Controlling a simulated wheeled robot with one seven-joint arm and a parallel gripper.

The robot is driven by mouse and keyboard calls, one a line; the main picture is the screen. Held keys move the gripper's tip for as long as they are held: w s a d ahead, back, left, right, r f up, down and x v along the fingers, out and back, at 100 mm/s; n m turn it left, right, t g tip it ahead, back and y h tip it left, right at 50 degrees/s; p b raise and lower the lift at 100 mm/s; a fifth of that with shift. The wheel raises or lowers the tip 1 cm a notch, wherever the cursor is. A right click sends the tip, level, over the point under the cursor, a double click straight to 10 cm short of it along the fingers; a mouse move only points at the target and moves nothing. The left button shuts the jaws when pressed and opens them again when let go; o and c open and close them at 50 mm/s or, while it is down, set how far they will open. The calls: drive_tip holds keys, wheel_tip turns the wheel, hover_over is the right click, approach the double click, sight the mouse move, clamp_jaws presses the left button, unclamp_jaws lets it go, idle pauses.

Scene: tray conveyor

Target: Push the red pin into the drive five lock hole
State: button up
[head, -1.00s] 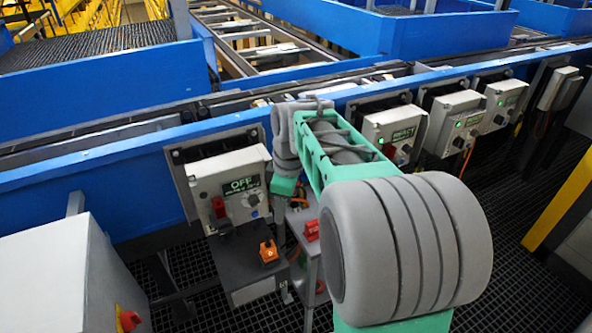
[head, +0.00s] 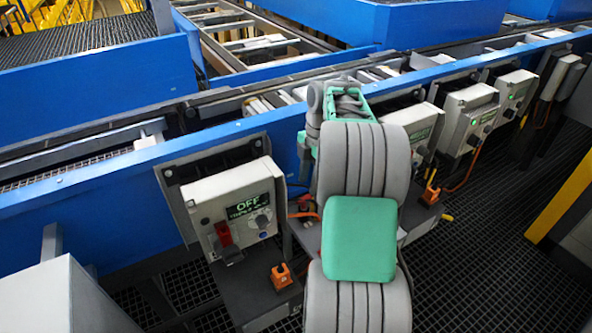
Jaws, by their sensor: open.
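A grey drive box (head: 222,205) showing OFF is on the blue rail at the left. A red handle (head: 224,236) sits on its front at the lower left, with a round knob (head: 261,222) to its right. A small red item (head: 307,207) shows beside my arm; I cannot tell if it is the red pin. The number five and the lock hole are too small to make out. My arm rises through the middle, and its far end drops behind its own links near the rail. My gripper's fingers are hidden.
An orange block (head: 281,275) rests on the dark shelf below the OFF box. More grey drive boxes (head: 466,115) line the blue rail (head: 110,185) to the right. A grey cabinet (head: 60,300) stands at the lower left. The dark grating floor (head: 470,270) is open at right.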

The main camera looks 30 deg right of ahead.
sight(304, 197)
drive_tip(key=shift+f, duration=0.25)
drive_tip(key=f, duration=0.2)
drive_tip(key=a+f, duration=0.1)
drive_tip(key=f, duration=0.4)
drive_tip(key=shift+w+a+f, duration=0.1)
drive_tip(key=shift+w+a, duration=0.1)
drive_tip(key=shift+a, duration=0.1)
clamp_jaws()
drive_tip(key=shift+r, duration=0.2)
drive_tip(key=shift+r+p, duration=1.6)
drive_tip(key=shift+r, duration=1.1)
